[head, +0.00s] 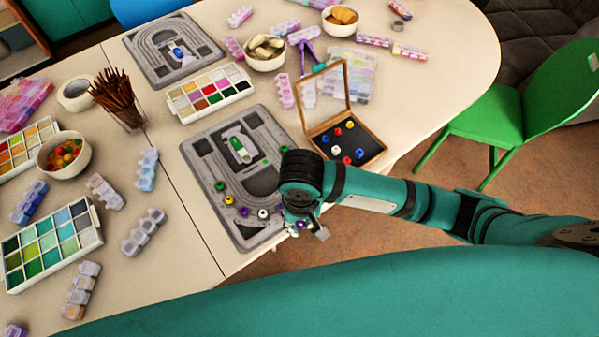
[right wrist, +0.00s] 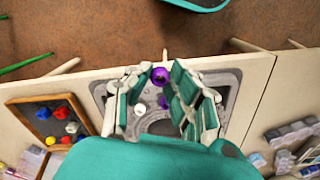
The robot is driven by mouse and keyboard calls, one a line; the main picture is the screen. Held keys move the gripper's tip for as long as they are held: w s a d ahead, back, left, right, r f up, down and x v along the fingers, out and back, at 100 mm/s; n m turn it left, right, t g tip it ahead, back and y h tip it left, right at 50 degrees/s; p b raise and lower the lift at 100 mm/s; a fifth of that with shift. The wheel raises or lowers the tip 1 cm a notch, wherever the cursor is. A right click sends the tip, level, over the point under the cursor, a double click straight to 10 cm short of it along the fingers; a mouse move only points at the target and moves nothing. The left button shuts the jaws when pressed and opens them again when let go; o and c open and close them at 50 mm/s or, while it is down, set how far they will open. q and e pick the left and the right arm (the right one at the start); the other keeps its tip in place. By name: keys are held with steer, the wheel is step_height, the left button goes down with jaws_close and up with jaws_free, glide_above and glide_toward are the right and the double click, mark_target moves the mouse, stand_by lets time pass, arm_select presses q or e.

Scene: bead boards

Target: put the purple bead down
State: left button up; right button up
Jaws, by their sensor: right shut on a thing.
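My right gripper (head: 305,228) is over the near right edge of the near grey bead board (head: 270,135). In the right wrist view its fingers (right wrist: 160,82) are shut on a purple bead (right wrist: 160,75), held at the fingertips. In the head view the arm and wrist hide much of that bead. Another purple bead (head: 244,212) sits on the board's curved groove, between a yellow bead (head: 228,199) and a white bead (head: 263,213). A green bead (head: 220,186) is farther along. Whether the held bead touches the board cannot be told. My left gripper is not in view.
A wooden box (head: 376,156) with an open lid and several loose beads stands right of the board. A paint-like palette (head: 208,92) and a second grey board (head: 137,50) lie beyond. The table's front edge is close below the gripper.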

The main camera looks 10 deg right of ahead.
steer(key=w+d, duration=0.1)
steer(key=w, duration=0.3)
steer(key=w+d+f, duration=0.1)
steer(key=w, duration=0.4)
steer(key=w+d+p, duration=0.1)
steer(key=w, duration=0.4)
steer(key=shift+w+d+f, duration=0.1)
steer(key=shift+w+f, duration=0.1)
steer(key=shift+w, duration=0.05)
steer(key=shift+f, duration=1.8)
steer(key=shift+f, duration=0.2)
steer(key=shift+s+d+f, duration=0.1)
steer(key=shift+s+f, duration=0.1)
steer(key=shift+f, duration=0.2)
steer(key=o, duration=0.8)
steer(key=shift+f, duration=0.2)
steer(key=shift+c, duration=0.2)
step_height(320, 180, up, 14)
steer(key=shift+w+f, duration=0.15)
steer(key=shift+w, duration=0.15)
